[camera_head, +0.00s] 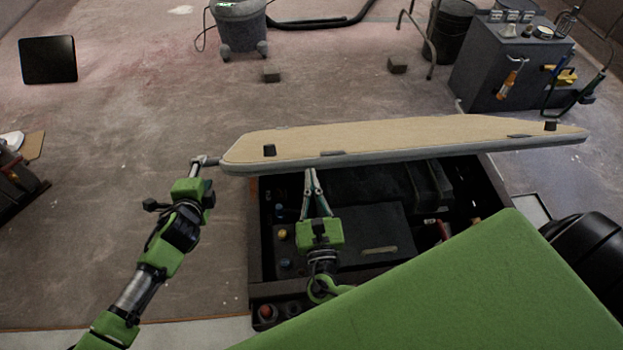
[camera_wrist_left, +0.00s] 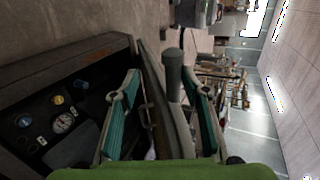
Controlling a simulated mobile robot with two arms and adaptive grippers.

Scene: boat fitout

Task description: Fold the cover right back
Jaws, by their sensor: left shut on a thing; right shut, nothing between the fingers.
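The cover (camera_head: 400,138) is a long tan board with a grey edge and small black pegs. In the head view it is raised at a tilt above the far part of a dark open compartment (camera_head: 255,235). My left gripper (camera_head: 210,162) is at the cover's left end, shut on its edge. In the left wrist view, the cover's edge (camera_wrist_left: 160,100) runs between the teal fingers of my left gripper (camera_wrist_left: 163,115), beside a dark cylindrical peg (camera_wrist_left: 173,75). My right gripper (camera_head: 313,180) is shut and empty, over the compartment below the cover's near edge.
Gauges and knobs show on a dark panel (camera_wrist_left: 50,105) in the compartment. A large green surface (camera_head: 450,300) fills the lower right, with a black rounded object (camera_head: 590,250) beside it. A grey cabinet (camera_head: 500,75) stands behind at right. The floor beyond the cover is mostly clear.

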